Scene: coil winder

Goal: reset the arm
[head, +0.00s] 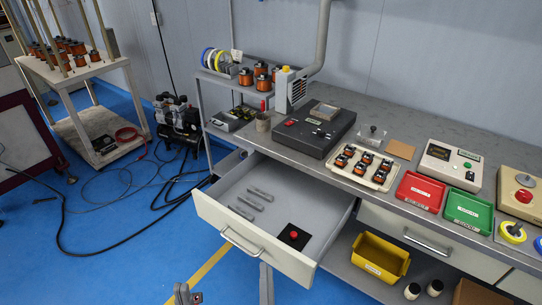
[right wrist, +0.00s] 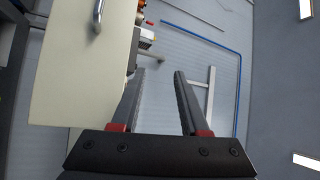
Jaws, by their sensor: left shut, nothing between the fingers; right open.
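My left gripper (head: 186,295) shows only at the bottom edge of the head view, left of the open drawer. Its grey fingers are shut with nothing between them, and the rest of the arm is out of view. My right gripper (right wrist: 158,78) shows in the right wrist view, with its two dark fingers apart and nothing between them. It is not in the head view. A pale drawer-like panel with a metal handle (right wrist: 98,14) lies left of it in the right wrist view.
The grey drawer (head: 240,238) is pulled out below the bench (head: 455,136); grey tools (head: 261,194) and a red button on a black plate (head: 293,236) lie inside. A yellow bin (head: 381,258) sits on the lower shelf. Blue floor (head: 120,255) left of the drawer is mostly open, with cables.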

